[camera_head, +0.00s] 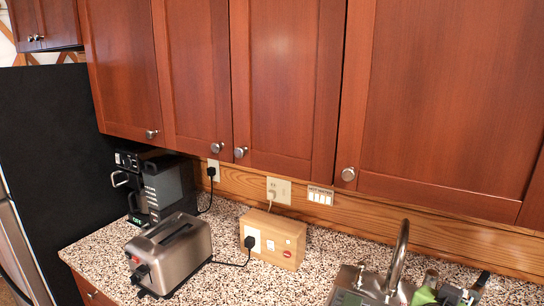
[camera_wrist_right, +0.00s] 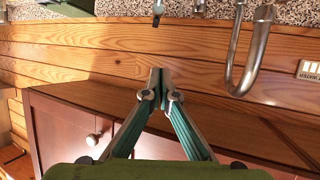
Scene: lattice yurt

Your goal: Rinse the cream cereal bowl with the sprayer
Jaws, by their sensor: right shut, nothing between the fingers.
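The cream cereal bowl is in neither view. My right gripper (camera_wrist_right: 160,82) shows in the right wrist view with its two teal-sided fingers together, empty, in front of the wooden backsplash. The curved metal faucet (camera_wrist_right: 258,55) is apart from it, to the right in that view, which looks upside down. A small grey fitting (camera_wrist_right: 157,12) at the top edge may be the sprayer; I cannot be sure. In the head view the faucet (camera_head: 400,252) rises at the bottom right. The sink interior is mostly cut off. My left gripper is not in view.
A toaster (camera_head: 172,254), a coffee maker (camera_head: 160,186) and a wooden outlet box (camera_head: 273,238) stand on the speckled counter (camera_head: 225,283). Cabinets (camera_head: 285,80) hang above. Green and dark items crowd the bottom right, too small to identify. Counter room is free between toaster and faucet.

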